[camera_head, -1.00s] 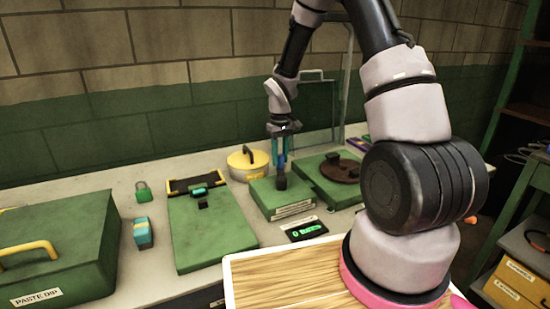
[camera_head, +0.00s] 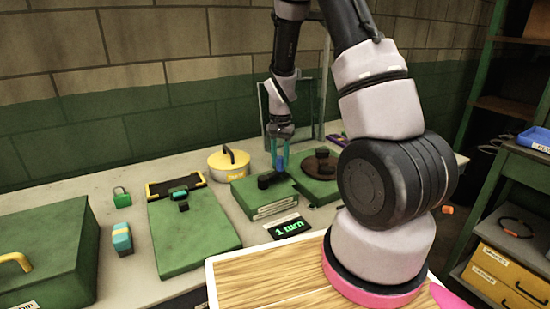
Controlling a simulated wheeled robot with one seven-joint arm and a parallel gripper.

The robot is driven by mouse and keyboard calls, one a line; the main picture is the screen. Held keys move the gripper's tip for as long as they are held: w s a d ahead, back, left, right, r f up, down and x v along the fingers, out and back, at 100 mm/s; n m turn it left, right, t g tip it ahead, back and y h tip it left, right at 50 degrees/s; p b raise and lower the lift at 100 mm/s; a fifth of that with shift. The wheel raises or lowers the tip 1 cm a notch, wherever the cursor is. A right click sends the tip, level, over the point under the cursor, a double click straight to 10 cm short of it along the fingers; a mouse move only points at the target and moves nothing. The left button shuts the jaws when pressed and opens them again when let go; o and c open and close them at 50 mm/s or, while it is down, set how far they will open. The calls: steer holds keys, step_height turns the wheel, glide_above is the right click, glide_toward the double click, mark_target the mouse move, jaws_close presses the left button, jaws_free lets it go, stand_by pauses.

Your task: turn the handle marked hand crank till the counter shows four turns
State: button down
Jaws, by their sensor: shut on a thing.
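The hand crank sits on a low green box (camera_head: 250,198) near the middle of the bench, with a label on its front that is too small to read. Its black crank arm (camera_head: 266,181) lies on top of the box. My gripper (camera_head: 279,163), with teal fingers pointing down, is shut on the crank's upright blue handle (camera_head: 280,163) at the right end of the arm; the fingers partly hide the handle. The counter (camera_head: 289,227), a black display in front of the box, reads "1 turn" in green.
A green box with a brown round top (camera_head: 318,164) stands close on the right. A yellow round pot (camera_head: 229,162) is behind left.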

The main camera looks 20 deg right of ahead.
steer(key=s+m, duration=0.1)
steer(key=m, duration=0.1)
steer(key=s+m, duration=0.2)
steer(key=shift+d+m, duration=0.3)
steer(key=shift+d, duration=0.05)
steer(key=shift+s+a+m, duration=0.1)
steer(key=shift+s+m, duration=0.55)
steer(key=shift+m, duration=0.35)
steer(key=shift+s+a+m, duration=0.1)
steer(key=shift+s+m, duration=0.5)
steer(key=shift+m, duration=0.4)
steer(key=c, duration=0.6)
jaws_free()
steer(key=shift+s, duration=0.1)
steer(key=shift+r, duration=0.1)
step_height(320, 180, up, 11)
steer(key=shift+f, duration=0.2)
stand_by(0.7)
